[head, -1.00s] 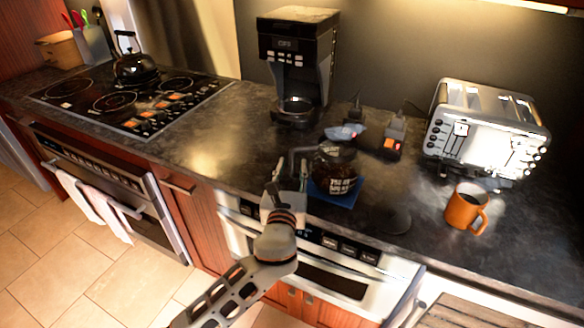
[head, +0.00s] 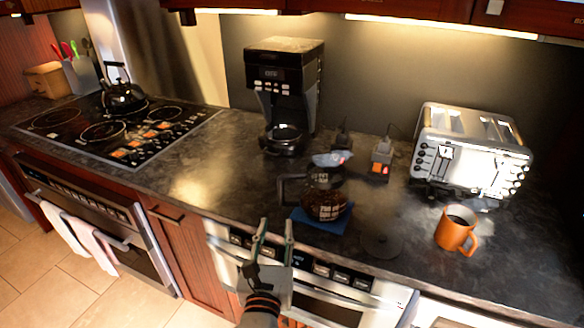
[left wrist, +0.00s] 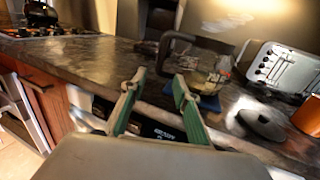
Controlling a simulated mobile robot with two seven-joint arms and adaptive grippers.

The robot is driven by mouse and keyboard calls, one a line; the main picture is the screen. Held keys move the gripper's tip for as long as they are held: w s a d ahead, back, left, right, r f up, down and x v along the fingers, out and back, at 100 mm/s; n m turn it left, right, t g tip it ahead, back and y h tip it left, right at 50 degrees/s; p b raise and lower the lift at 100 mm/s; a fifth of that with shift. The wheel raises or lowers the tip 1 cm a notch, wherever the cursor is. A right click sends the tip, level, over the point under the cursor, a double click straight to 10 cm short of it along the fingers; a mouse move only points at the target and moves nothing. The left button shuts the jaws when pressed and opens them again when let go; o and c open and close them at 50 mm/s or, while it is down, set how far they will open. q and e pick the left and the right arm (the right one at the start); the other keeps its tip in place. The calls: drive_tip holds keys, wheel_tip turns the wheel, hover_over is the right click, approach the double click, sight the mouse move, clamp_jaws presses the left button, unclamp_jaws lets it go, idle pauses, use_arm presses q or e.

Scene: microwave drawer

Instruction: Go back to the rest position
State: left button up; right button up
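My left gripper (head: 274,243) is open and empty in front of the counter edge, below the glass coffee pot (head: 326,192). The pot stands on a blue mat (head: 322,222) on the dark counter, with its handle toward the left. In the left wrist view, the two green-padded fingers (left wrist: 155,85) are spread apart, with the pot (left wrist: 205,68) beyond them and nothing between them. My right gripper does not show in either view.
The counter (head: 190,180) holds a coffee maker (head: 285,90), a toaster (head: 470,150), an orange mug (head: 456,230) and a dark round disc (head: 381,246). A kettle (head: 122,95) stands on the cooktop (head: 110,130) at left. The microwave drawer (head: 330,305) is below the counter edge.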

use_arm(q)
drive_tip(key=s+a+f+n+g+h, duration=0.1)
drive_tip(key=s+a+f+n+g, duration=0.2)
drive_tip(key=f+n, duration=0.5)
drive_tip(key=s+a+f+n+g+h, duration=0.15)
drive_tip(key=s+f+n, duration=0.35)
drive_tip(key=f, duration=0.6)
drive_tip(key=s+a+f+n+g, duration=0.3)
drive_tip(key=s+a+f+n, duration=0.6)
drive_tip(key=n, duration=0.9)
drive_tip(key=shift+s+a+f+n, duration=0.2)
drive_tip(key=shift+s+f+n, duration=0.2)
drive_tip(key=shift+s+f, duration=0.6)
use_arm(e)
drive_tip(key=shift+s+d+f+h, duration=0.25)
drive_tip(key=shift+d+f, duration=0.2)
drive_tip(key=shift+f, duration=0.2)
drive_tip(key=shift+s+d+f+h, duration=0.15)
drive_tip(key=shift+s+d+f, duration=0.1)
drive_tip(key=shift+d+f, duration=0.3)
use_arm(q)
drive_tip(key=shift+r, duration=0.15)
